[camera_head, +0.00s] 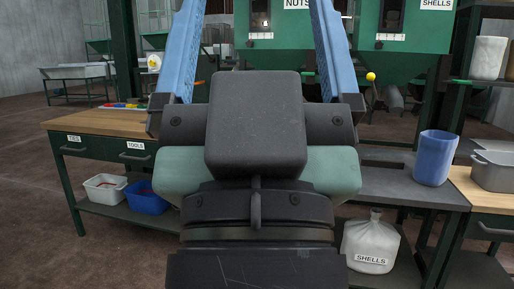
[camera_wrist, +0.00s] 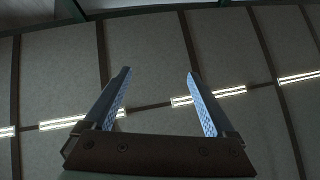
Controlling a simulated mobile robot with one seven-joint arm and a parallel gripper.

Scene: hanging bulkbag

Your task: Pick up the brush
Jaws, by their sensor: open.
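I cannot make out a brush in either view; my arm and gripper hide the middle of the head view. My gripper (camera_head: 258,12) stands in front of the camera with its two blue fingers pointing up, wide apart. In the wrist view my gripper (camera_wrist: 158,73) is open and empty, facing ceiling panels and lights. Several small coloured items (camera_head: 121,106) lie on the wooden workbench (camera_head: 95,122) at left, too small to identify.
White (camera_head: 105,186) and blue (camera_head: 147,197) bins sit on the workbench's lower shelf. At right a blue container (camera_head: 435,158) stands on a grey table (camera_head: 411,188), above a white SHELLS bag (camera_head: 371,243). A grey tray (camera_head: 493,171) is farther right. Green hoppers (camera_head: 407,58) stand behind.

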